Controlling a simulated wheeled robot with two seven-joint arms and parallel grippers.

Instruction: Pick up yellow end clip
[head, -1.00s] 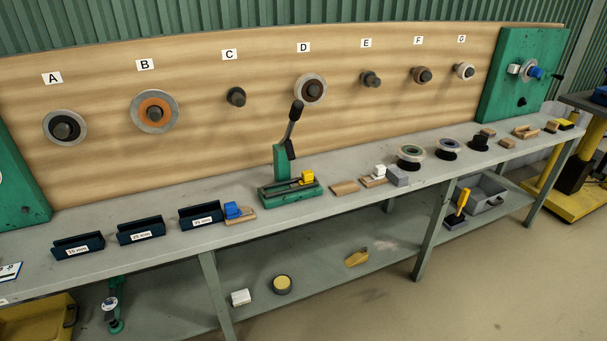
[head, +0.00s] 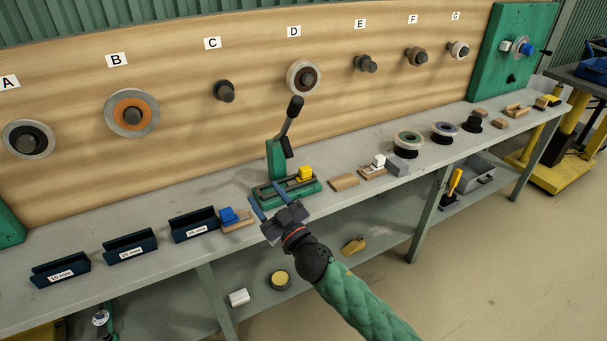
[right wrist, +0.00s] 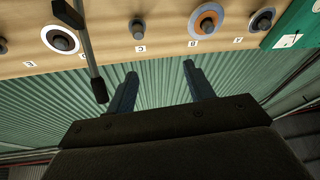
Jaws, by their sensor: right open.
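A small yellow block (head: 305,173), which looks like the yellow end clip, sits on the right end of the green lever press (head: 318,187) on the bench. My left gripper is not in view.
A blue clip on a wooden block (head: 238,222) lies just left of my right gripper, beside dark labelled bins (head: 194,230). The press's black lever (head: 292,115) stands upright behind. Wooden blocks (head: 343,182) and a white clip (head: 378,160) lie to the right. A yellow piece (head: 353,245) lies on the lower shelf.

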